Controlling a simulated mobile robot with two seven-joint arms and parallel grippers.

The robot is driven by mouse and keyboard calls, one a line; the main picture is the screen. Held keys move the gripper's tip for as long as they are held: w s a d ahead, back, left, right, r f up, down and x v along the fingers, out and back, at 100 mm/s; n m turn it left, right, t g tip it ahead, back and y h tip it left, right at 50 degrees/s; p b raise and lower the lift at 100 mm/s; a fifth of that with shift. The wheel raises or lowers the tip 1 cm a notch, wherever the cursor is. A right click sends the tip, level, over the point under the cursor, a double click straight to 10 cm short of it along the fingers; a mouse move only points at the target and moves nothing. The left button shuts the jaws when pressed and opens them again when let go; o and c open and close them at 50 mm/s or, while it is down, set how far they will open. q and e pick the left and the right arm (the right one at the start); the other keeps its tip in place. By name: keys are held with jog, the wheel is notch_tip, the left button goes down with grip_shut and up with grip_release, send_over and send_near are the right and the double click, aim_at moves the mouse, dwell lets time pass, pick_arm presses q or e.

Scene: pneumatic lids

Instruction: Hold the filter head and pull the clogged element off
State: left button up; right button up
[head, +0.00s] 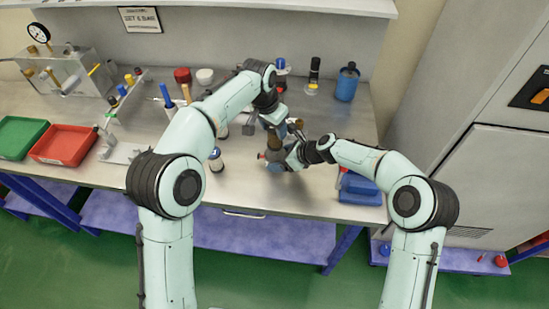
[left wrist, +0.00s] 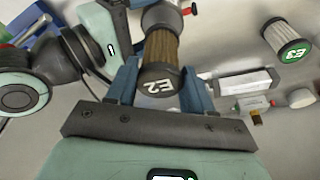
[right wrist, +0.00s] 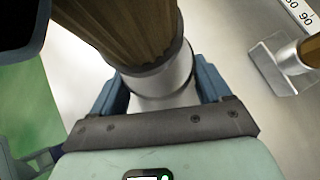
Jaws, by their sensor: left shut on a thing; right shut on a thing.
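The clogged element is a brown pleated cylinder with a dark end cap marked E2; it fills the middle of the left wrist view (left wrist: 163,50). My left gripper (left wrist: 163,85) is shut around its capped end. The filter head is a smooth grey metal body at the element's other end, in the right wrist view (right wrist: 165,78). My right gripper (right wrist: 160,95) is shut on the head. Element and head are in line, with no gap visible between them. In the head view, the left gripper (head: 270,120) is above the right gripper (head: 290,158), over the bench.
On the bench (head: 250,195) are a red tray (head: 63,146), a green tray (head: 20,135) and a blue bottle (head: 347,83). The bench's front strip is mostly clear.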

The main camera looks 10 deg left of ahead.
pick_arm(q)
jog(key=shift+r, duration=0.1)
pick_arm(e)
jog(key=shift+s+f, duration=0.15)
jog(key=shift+f, duration=0.1)
pick_arm(q)
jog(key=shift+w+d+v, duration=0.1)
jog(key=shift+w+v, duration=0.05)
jog(key=shift+v, duration=0.6)
jog(key=shift+w+d+v, duration=0.1)
jog(key=shift+w+v, duration=0.05)
jog(key=shift+v, duration=0.6)
jog(key=shift+w+d+v, duration=0.1)
jog(key=shift+w+v, duration=0.05)
jog(key=shift+v, duration=0.65)
jog(key=shift+r, duration=0.1)
pick_arm(e)
jog(key=o, duration=0.9)
jog(key=shift+r, duration=0.1)
jog(key=shift+d+r, duration=0.15)
jog(key=shift+r, duration=0.1)
jog(key=v, duration=1.1)
jog(key=shift+d+r, duration=0.1)
jog(key=shift+d, duration=0.1)
jog(key=shift+s, duration=0.1)
